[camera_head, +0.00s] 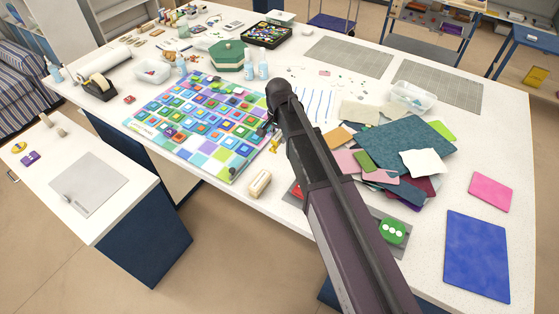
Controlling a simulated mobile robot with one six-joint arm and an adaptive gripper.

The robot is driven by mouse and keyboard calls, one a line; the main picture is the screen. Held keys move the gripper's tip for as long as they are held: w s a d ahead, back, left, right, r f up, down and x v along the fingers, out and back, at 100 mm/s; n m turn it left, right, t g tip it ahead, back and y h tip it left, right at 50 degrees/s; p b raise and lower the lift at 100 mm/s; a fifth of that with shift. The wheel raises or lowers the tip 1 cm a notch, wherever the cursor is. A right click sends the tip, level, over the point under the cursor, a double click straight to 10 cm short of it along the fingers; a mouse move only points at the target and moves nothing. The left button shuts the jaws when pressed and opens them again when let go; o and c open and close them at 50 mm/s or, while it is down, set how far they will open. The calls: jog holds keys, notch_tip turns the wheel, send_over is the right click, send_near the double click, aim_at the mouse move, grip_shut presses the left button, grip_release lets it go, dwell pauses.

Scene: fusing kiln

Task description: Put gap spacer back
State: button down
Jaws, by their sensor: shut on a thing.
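My gripper (265,130) is small and dark in the head view, at the right edge of the colourful mosaic glass panel (190,122). My arm comes up from the bottom and hides part of the gripper and the table behind it. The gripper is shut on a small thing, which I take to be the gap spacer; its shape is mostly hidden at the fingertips. A small yellow piece (274,145) shows just below the fingers, close to the panel's edge. I cannot tell whether it touches them.
A cream roll-shaped block (260,183) lies in front of the panel. Glass sheets (407,145) are stacked right of my arm. A green box (227,55) and glue bottles (262,66) stand behind the panel. The white table's front edge by the cream block has some bare room.

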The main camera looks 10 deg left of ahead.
jog(key=shift+f+b, duration=2.95)
jog(key=shift+f, duration=0.1)
jog(key=shift+f+b, duration=1.85)
jog(key=shift+f, duration=0.05)
jog(key=shift+f, duration=0.15)
jog(key=shift+c, duration=1.9)
grip_release()
jog(key=shift+r, duration=0.3)
notch_tip(320, 180, up, 12)
jog(key=p, duration=1.2)
jog(key=shift+f, duration=0.1)
